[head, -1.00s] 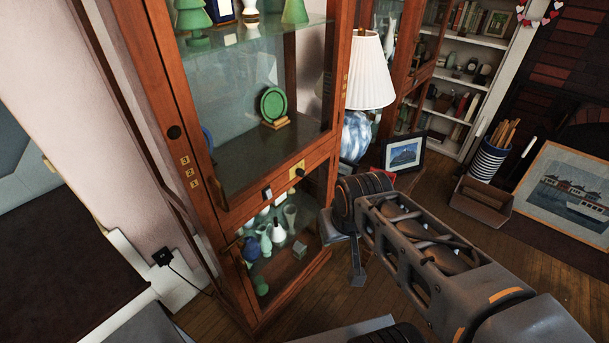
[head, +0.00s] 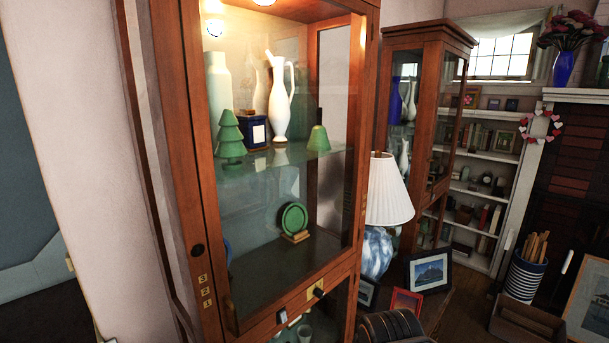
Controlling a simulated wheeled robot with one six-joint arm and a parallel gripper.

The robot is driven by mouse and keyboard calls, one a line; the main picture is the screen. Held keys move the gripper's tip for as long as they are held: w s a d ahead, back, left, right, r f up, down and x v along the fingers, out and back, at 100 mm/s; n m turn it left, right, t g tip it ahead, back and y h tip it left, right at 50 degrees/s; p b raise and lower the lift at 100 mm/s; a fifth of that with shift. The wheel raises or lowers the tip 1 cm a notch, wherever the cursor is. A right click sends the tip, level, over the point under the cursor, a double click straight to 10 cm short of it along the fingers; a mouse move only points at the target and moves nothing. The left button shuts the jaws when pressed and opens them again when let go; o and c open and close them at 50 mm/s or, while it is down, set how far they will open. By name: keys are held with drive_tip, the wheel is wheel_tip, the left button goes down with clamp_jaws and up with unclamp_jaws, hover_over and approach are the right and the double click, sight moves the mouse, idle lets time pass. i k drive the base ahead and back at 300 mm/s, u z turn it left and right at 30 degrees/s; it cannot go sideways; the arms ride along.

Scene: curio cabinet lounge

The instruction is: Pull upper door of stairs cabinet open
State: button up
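A tall wooden cabinet (head: 168,150) with glass panels stands close in front of me, left of centre. Its upper door (head: 204,180) has a wooden frame around a large pane and looks shut, or nearly so. A brass plate with a black knob (head: 318,292) is at the lower right. My gripper is out of view; only a dark ribbed part of my arm shows at the bottom edge.
Inside stand a white pitcher (head: 281,97), a green tree figure (head: 230,138) and a green disc (head: 293,219). To the right are a lamp (head: 388,195), photo frames (head: 430,272) and a second glass cabinet (head: 428,120). A pink wall (head: 85,110) lies left.

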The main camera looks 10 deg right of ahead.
sight(189, 10)
drive_tip(key=z, duration=0.05)
drive_tip(key=k, duration=1)
drive_tip(key=z, duration=0.9)
drive_tip(key=i, duration=0.95)
drive_tip(key=u, duration=2.55)
